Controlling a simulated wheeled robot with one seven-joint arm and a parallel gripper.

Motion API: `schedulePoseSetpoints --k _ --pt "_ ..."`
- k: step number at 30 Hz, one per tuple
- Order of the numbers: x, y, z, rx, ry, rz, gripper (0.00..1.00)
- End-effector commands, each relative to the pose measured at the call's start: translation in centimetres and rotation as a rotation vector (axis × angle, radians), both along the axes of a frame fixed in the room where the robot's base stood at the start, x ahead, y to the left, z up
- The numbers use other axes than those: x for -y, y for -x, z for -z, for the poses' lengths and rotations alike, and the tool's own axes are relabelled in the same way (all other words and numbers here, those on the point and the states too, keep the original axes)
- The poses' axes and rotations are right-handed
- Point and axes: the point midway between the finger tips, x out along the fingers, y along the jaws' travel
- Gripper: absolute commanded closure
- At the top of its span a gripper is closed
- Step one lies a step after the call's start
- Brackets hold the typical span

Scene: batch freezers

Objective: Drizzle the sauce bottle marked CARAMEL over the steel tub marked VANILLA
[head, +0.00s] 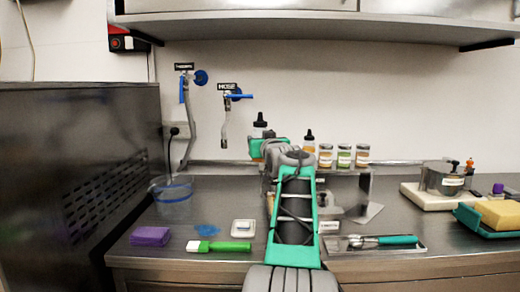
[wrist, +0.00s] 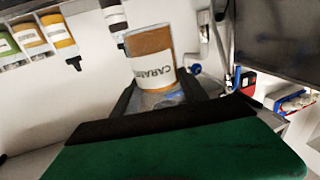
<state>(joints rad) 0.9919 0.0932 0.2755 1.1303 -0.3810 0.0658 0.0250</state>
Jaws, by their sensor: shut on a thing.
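My gripper (head: 268,150) is shut on the caramel sauce bottle and holds it upright above the counter, in front of the wall. In the head view the bottle (head: 260,131) shows its black cap above the green gripper. In the wrist view the bottle (wrist: 151,52) sits between the dark fingers, brown with a white label reading "CARA…", upside down in that picture.
Several jars (head: 344,155) and a black-capped bottle (head: 309,143) stand on a small raised shelf behind my arm. A clear bucket (head: 174,202), purple sponge (head: 150,236), green-handled brush (head: 222,246) and utensil tray (head: 376,245) occupy the counter. An overhead shelf (head: 320,27) spans the wall.

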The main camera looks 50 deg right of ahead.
Motion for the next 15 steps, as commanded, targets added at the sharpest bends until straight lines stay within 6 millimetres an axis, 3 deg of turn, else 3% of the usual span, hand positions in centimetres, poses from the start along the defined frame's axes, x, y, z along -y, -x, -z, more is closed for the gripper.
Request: schedulePoseSetpoints --k 15 --pt "-6.3 6.7 0.4 0.003 0.002 0.003 0.98"
